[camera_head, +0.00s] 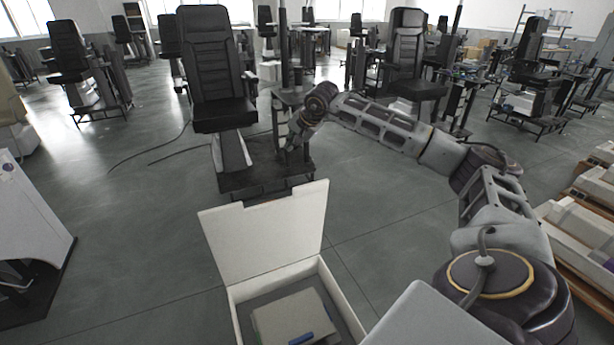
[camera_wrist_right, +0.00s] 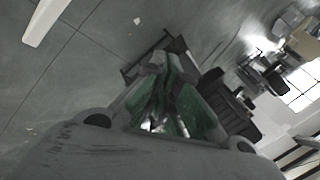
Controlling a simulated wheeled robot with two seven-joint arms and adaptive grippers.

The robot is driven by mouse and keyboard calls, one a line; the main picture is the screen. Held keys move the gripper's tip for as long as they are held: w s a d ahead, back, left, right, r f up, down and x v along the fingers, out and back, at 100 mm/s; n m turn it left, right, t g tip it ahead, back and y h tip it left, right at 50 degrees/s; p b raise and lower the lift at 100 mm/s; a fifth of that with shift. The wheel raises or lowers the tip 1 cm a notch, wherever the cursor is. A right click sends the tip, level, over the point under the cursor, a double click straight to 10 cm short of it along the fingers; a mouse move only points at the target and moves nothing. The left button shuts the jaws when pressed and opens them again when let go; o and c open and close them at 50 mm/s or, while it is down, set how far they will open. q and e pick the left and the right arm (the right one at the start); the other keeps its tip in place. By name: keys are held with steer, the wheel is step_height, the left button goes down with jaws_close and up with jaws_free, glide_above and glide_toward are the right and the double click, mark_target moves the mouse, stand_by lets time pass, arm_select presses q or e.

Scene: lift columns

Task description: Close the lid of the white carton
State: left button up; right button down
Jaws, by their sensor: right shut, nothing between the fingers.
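The white carton (camera_head: 343,297) is at the bottom middle of the head view, with its near part cut off by the frame edge. Its lid (camera_head: 265,235) stands raised along the far side, open. My right gripper (camera_head: 292,142) is beyond the lid and above its top edge in the head view, apart from it. In the right wrist view its green-padded fingers (camera_wrist_right: 165,95) are together with nothing between them. A white strip (camera_wrist_right: 45,20) at that view's top left looks like the lid's edge. My left gripper is out of view.
A beige flat item (camera_head: 290,317) and a blue item (camera_head: 301,338) lie inside the carton. A black chair (camera_head: 212,75) on a column stands beyond my right gripper. A white cabinet (camera_head: 30,230) is at the left, and pallets (camera_head: 590,235) are at the right. Grey floor lies around the carton.

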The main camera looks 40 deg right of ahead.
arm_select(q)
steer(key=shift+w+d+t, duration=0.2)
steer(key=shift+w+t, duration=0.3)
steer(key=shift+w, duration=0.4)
arm_select(e)
steer(key=shift+s+d+f+n+g+h, duration=0.25)
steer(key=shift+s+d+f+n+g, duration=0.35)
steer(key=shift+n, duration=1.15)
steer(key=shift+s+d+f+n+g+h, duration=0.3)
steer(key=shift+s+n, duration=0.65)
steer(key=shift+n, duration=0.85)
steer(key=shift+s+d+f+n+g+h, duration=0.15)
steer(key=shift+s+d+f+n+g, duration=0.45)
steer(key=shift+n, duration=1.15)
steer(key=shift+s+a+r, duration=0.15)
steer(key=shift+a+r, duration=0.05)
steer(key=shift+a, duration=0.1)
steer(key=shift+f, duration=0.15)
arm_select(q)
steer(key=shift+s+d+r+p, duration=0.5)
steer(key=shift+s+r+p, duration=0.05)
arm_select(e)
step_height(320, 180, down, 9)
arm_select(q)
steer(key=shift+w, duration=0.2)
arm_select(e)
steer(key=shift+f, duration=0.1)
